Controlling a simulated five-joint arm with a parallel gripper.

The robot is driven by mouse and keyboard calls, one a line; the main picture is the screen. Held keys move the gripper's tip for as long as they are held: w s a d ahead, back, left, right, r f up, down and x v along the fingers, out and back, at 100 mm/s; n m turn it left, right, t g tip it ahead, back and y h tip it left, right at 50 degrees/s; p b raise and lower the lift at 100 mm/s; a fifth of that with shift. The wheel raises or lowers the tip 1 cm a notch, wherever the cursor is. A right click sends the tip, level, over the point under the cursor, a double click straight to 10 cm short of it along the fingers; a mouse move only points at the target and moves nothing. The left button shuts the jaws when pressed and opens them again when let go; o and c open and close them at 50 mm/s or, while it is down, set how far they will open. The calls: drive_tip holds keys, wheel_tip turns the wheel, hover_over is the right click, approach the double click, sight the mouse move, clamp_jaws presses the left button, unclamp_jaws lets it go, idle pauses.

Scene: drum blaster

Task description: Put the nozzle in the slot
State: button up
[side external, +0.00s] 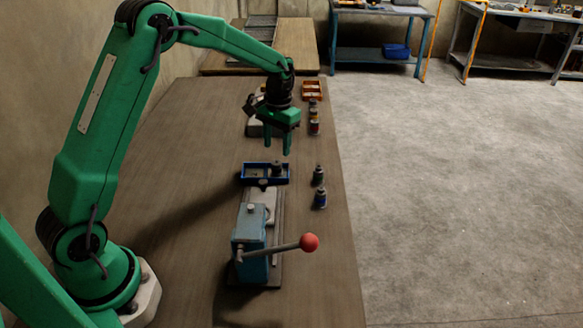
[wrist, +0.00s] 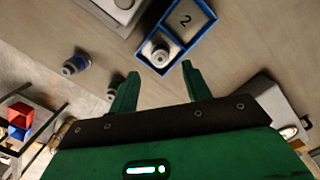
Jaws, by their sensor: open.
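A small grey, round-topped part, which looks like the nozzle (side external: 277,168), stands in one compartment of a blue tray (side external: 265,183). In the wrist view the nozzle (wrist: 160,52) sits in the compartment nearer my fingers, and the tray (wrist: 208,12) has another compartment with a "2" on its floor and nothing seen in it. My gripper (side external: 277,146) is open and empty, pointing down above and slightly behind the tray. In the wrist view my two fingers (wrist: 160,72) are spread, with the nozzle just beyond their tips. I cannot tell which place is the slot.
A blue-grey machine (side external: 252,245) with a red-balled lever (side external: 310,243) stands in front of the tray. Two small bottles (side external: 319,176) stand to its right. Several more containers (side external: 314,117) and an orange tray (side external: 312,85) are farther back. The table left of the tray is clear.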

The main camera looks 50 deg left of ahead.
sight(279, 161)
drive_tip(key=r, duration=0.6)
drive_tip(key=shift+w, duration=0.25)
idle(0.3)
drive_tip(key=s+d+r+t, duration=0.3)
drive_tip(key=s+d+r, duration=0.1)
drive_tip(key=s+r, duration=0.8)
drive_tip(key=s+d+f+t, duration=0.1)
drive_tip(key=s, duration=0.7)
drive_tip(key=s+d+m+t, duration=0.1)
drive_tip(key=s+d+t, duration=0.1)
drive_tip(key=s, duration=0.6)
drive_tip(key=shift+f+m+t, duration=0.3)
drive_tip(key=shift+f, duration=0.1)
